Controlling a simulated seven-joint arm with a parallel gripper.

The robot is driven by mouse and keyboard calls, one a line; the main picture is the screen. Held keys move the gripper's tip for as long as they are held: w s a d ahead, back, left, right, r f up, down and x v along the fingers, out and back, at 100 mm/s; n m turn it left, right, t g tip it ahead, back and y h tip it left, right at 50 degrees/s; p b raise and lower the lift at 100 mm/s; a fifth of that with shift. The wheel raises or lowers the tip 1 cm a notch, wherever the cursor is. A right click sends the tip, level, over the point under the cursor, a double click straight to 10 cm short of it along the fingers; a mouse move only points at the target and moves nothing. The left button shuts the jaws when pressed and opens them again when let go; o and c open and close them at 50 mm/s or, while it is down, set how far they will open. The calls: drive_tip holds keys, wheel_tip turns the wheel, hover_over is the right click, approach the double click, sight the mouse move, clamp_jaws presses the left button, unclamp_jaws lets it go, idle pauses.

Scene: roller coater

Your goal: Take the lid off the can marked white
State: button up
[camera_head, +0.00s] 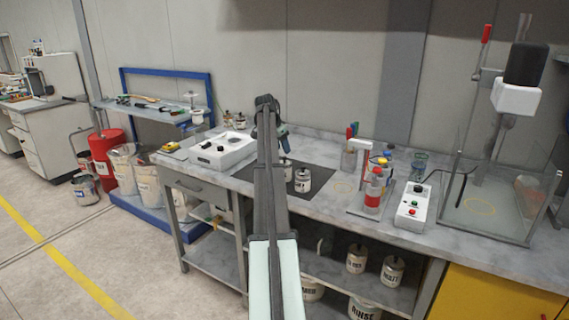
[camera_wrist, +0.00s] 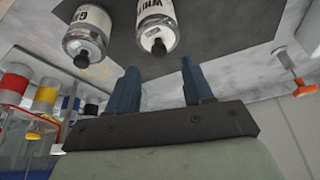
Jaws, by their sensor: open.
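The can marked white (camera_wrist: 157,30) is a small silver can with a pale label and a black knob on its lid. It stands on the dark mat, with its lid on. In the head view the white can (camera_head: 286,172) is partly hidden by my arm. A can whose label starts "GR" (camera_wrist: 87,34) stands beside it; in the head view this can (camera_head: 303,180) is to the right. My gripper (camera_wrist: 157,78) is open and empty, fingers apart, close to the white can's lid.
A white instrument box (camera_head: 222,150) stands left. More cans (camera_head: 356,260) sit on the lower shelf. The mat (camera_head: 325,175) has bare room around the cans.

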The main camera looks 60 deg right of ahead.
sight(284, 157)
drive_tip(key=x, duration=0.5)
drive_tip(key=shift+a+f, duration=0.15)
drive_tip(key=shift+a, duration=0.15)
clamp_jaws()
